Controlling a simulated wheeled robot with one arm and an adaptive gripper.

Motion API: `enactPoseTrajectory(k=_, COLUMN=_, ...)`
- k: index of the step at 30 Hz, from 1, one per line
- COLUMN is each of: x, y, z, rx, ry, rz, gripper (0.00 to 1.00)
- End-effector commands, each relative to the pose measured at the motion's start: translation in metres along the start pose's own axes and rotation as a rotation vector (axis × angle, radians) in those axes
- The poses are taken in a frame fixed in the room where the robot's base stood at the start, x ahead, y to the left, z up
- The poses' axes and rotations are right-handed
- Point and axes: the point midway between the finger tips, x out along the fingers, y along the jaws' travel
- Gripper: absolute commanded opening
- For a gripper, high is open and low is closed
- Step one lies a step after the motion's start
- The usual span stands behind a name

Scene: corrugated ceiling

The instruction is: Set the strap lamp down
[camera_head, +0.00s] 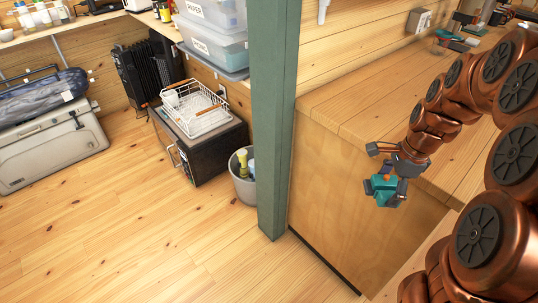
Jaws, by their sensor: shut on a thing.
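My gripper (388,166) hangs at the end of my copper-coloured arm on the right, over the front edge of a wooden bench. It is shut on a small teal and dark grey object, which I take for the strap lamp (381,186). The lamp appears held in the air in front of the bench's plywood side. The gripper's fingers partly cover it, and its strap cannot be made out.
The wooden bench top (345,95) has clear room left of my arm. Tools (455,41) lie at its back. A green post (272,120) stands left of the bench. A bin (241,188), a dark cabinet (215,155) with a white rack and a cooler (45,155) stand on the floor.

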Motion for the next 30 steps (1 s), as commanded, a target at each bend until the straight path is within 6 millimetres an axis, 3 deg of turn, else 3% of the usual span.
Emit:
enactPoseTrajectory(k=3, x=0.042, y=-0.013, z=0.022, rx=-0.280, ry=-0.003, rz=0.050, gripper=0.39)
enactPoseTrajectory(k=15, x=0.153, y=-0.048, z=0.077, rx=-1.098, ry=-0.004, rz=0.174, gripper=0.39)
enactPoseTrajectory(k=30, x=0.223, y=-0.073, z=0.112, rx=-1.628, ry=-0.002, rz=0.250, gripper=0.39)
